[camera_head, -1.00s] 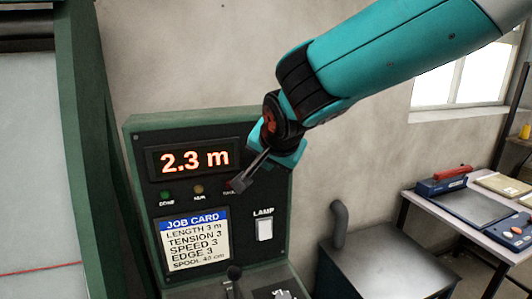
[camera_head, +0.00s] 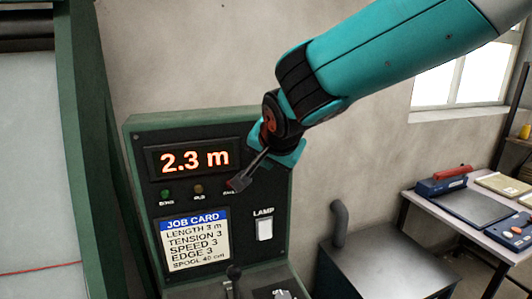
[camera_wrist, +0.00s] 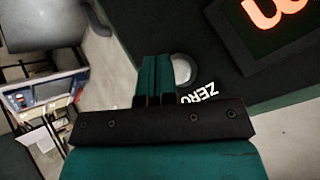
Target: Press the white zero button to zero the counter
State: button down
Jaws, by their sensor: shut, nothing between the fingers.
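The white zero button (camera_wrist: 184,70) shows in the wrist view as a pale round ring beside the ZERO label, partly covered by my fingers. My gripper (camera_wrist: 155,62) is shut and empty, its tips right beside the button in that view; I cannot tell whether they touch it. In the head view my gripper (camera_head: 236,184) is at the right of the panel, below the counter display, and hides the button there. The counter display (camera_head: 194,160) reads 2.3 m in glowing orange digits; part of it also shows in the wrist view (camera_wrist: 268,12).
A job card (camera_head: 194,242) is on the panel below two small lamps. A white LAMP switch (camera_head: 264,229) is at its right, with a black lever (camera_head: 234,272) below. A grey cabinet (camera_head: 385,270) and a workbench (camera_head: 480,220) stand to the right.

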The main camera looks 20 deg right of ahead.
jog(key=shift+w, duration=0.35)
jog(key=shift+w, duration=0.45)
dwell(0.5)
jog(key=shift+s, duration=0.1)
jog(key=shift+s+b, duration=0.45)
jog(key=shift+s, duration=0.35)
jog(key=s+b, duration=0.1)
jog(key=s, duration=0.4)
dwell(0.4)
dwell(0.6)
